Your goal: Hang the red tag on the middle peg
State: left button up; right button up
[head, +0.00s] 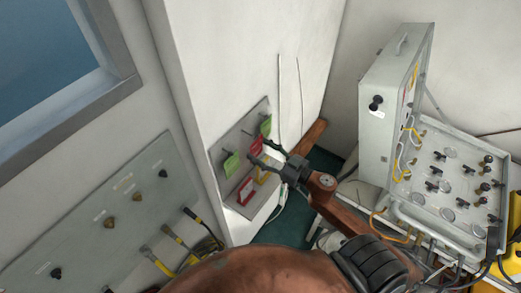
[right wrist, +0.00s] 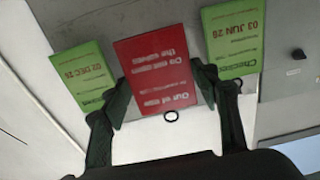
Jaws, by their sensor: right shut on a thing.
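My right gripper (head: 260,153) is shut on the red tag (head: 256,146), in front of the small grey peg board (head: 223,148). In the right wrist view the red tag (right wrist: 155,72) sits between the two fingers (right wrist: 163,90), its white print upside down. A green tag hangs on each side of it: one at left (right wrist: 75,75), one at right (right wrist: 234,40). The head view shows these green tags too (head: 231,164) (head: 266,126). I cannot make out the middle peg; whether the red tag touches the board cannot be told. My left gripper is not in view.
A red-and-white item (head: 246,191) and a yellow item (head: 263,177) are low by the board. An open grey case with a valve panel (head: 450,180) stands at right. A wall panel with knobs and hoses (head: 105,220) is at lower left.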

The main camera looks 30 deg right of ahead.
aim_at(257, 150)
jog(key=shift+w+a, duration=0.1)
jog(key=shift+w, duration=0.05)
jog(key=shift+w+a+p, duration=0.15)
jog(key=shift+w+p, duration=0.2)
jog(key=shift+w, duration=0.15)
jog(key=shift+w+a, duration=0.15)
jog(key=shift+w, duration=0.15)
jog(key=shift+w+a+p, duration=0.15)
jog(key=shift+w+p, duration=0.3)
jog(key=shift+p, duration=0.05)
dwell(0.4)
jog(key=shift+f, duration=0.3)
dwell(0.7)
jog(key=o, duration=1)
jog(key=shift+s, duration=0.1)
